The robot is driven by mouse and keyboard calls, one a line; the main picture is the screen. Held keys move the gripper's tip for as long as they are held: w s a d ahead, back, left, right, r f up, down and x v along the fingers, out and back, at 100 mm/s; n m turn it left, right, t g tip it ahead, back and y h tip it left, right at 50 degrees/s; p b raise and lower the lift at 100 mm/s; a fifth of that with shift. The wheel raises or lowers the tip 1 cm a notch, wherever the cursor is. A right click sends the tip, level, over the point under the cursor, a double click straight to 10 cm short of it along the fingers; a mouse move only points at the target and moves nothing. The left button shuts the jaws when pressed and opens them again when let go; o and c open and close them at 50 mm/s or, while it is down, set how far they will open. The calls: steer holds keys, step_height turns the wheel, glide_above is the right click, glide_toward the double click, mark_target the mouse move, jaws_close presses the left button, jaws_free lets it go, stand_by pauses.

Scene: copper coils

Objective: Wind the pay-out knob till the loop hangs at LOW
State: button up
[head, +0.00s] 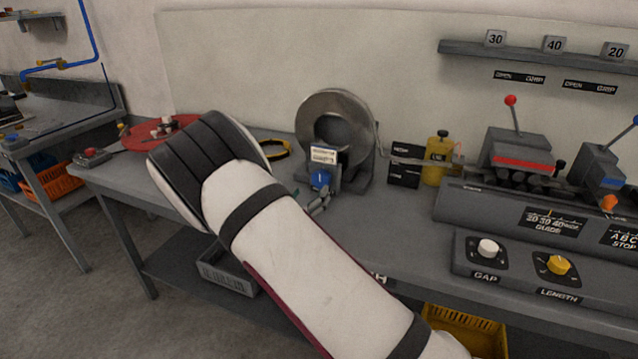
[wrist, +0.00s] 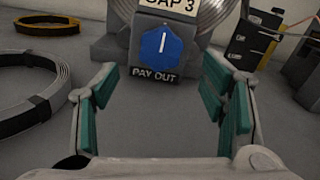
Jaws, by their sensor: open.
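The blue pay-out knob (head: 320,179) sits on the front of the grey coil stand, under a white label. In the wrist view the knob (wrist: 160,47) has a white pointer line near upright and a PAY OUT plate (wrist: 154,74) below it. My gripper (wrist: 163,95) is open and empty, its teal-padded fingers spread to either side below the knob, apart from it. In the head view my arm hides most of the gripper. A metal coil (head: 335,130) stands behind the knob. I cannot make out the loop's height or a LOW mark.
A black box (head: 404,166) and a yellow bottle (head: 436,158) stand right of the coil. Farther right are the GAP knob (head: 488,247) and the LENGTH knob (head: 558,265). Flat coils (wrist: 32,92) lie left of my gripper. The bench between my fingers is clear.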

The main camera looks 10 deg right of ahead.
mark_target(320, 181)
steer(key=x, duration=0.7)
steer(key=shift+w+d, duration=0.15)
steer(key=c, duration=1.1)
